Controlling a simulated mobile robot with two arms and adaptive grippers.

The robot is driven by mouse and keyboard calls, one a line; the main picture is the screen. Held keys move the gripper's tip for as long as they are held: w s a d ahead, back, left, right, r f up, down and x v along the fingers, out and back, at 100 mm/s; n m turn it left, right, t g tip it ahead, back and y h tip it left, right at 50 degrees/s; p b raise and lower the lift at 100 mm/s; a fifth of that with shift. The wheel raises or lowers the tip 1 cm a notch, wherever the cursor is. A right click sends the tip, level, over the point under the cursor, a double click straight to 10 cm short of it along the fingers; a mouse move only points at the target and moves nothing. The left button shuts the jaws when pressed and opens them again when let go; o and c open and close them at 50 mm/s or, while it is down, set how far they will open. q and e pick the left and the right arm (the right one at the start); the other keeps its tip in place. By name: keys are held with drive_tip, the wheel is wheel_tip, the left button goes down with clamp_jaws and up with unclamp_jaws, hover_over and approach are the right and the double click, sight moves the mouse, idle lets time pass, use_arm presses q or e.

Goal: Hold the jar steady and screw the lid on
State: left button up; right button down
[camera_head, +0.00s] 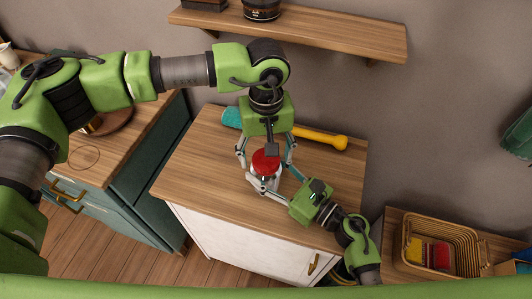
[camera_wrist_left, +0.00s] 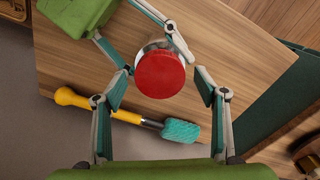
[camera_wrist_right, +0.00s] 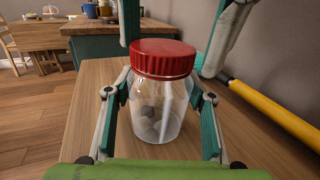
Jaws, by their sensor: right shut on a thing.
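The clear glass jar (camera_wrist_right: 158,108) stands upright on the wooden cabinet top, with small grey round things inside. The red ribbed lid (camera_wrist_right: 163,58) sits level on its mouth; it also shows from above in the left wrist view (camera_wrist_left: 160,73). How far it is threaded cannot be told. My right gripper (camera_wrist_right: 160,115) is shut on the jar's body from the side. My left gripper (camera_head: 265,160) points down from above, its fingers open on both sides of the lid. In the left wrist view, gaps show between its fingers and the lid.
A brush-like tool with a yellow handle (camera_head: 319,138) and teal head lies behind the jar. A wall shelf (camera_head: 330,36) is above. A wicker basket (camera_head: 412,237) stands at lower right. The cabinet top (camera_head: 200,165) is clear left of the jar.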

use_arm(q)
wheel_tip(320, 180, up, 12)
idle(0.5)
use_arm(e)
drive_tip(key=c, duration=0.9)
unclamp_jaws()
drive_tip(key=v, duration=1.2)
